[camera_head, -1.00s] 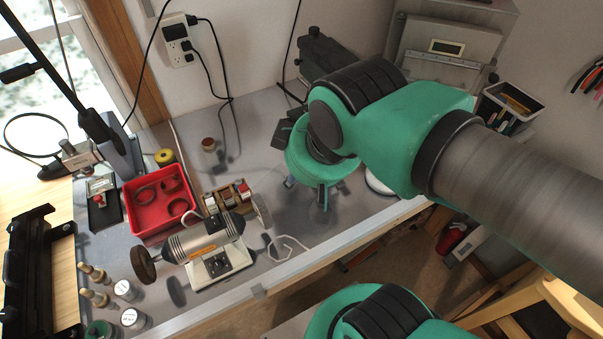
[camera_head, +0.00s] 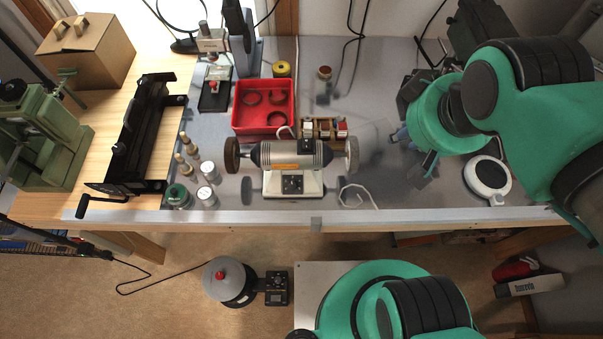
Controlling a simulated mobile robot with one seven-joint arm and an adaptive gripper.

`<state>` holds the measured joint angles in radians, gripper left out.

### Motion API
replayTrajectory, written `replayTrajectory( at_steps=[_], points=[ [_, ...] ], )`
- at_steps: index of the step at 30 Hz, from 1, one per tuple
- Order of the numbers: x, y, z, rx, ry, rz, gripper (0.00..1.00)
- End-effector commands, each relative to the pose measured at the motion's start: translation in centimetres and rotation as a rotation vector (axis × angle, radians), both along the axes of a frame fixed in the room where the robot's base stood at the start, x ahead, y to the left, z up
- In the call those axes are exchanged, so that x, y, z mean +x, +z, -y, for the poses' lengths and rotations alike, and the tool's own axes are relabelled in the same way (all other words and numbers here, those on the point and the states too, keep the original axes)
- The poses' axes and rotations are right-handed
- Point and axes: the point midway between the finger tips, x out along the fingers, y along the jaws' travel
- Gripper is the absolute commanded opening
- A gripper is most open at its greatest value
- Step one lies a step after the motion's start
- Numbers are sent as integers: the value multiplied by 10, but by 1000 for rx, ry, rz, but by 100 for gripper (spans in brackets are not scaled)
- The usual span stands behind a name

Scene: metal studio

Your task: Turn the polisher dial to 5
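The polisher (camera_head: 291,160) stands near the front edge of the grey bench, in the middle of the head view. It has a silver motor body, a round wheel at each end and a pale base. A dark control panel (camera_head: 292,184) is on the front of the base. The dial and its numbers are too small to read. My gripper (camera_head: 414,151) hangs over the bench to the right of the polisher, apart from it. Its fingers look spread and nothing shows between them.
A red tray (camera_head: 263,127) and small jars on a wooden rack (camera_head: 322,134) stand behind the polisher. Several small bottles (camera_head: 208,185) are to its left. A white cord (camera_head: 358,194) and a round white item (camera_head: 488,177) lie to the right. Bare bench lies between polisher and gripper.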

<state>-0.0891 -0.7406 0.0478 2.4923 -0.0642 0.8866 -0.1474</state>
Motion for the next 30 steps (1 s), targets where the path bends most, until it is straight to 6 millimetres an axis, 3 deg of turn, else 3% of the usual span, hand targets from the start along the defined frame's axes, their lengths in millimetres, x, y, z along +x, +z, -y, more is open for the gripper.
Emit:
replayTrajectory(
  at_steps=[5, 14, 23, 30],
  points=[
    [8, -1, -8, -98, 153, -28, 26],
    [26, -12, -35, -377, 624, -84, 26],
    [35, -25, -76, -666, 1170, -123, 26],
    [29, -37, -117, -886, 1630, -134, 26]
  ],
)
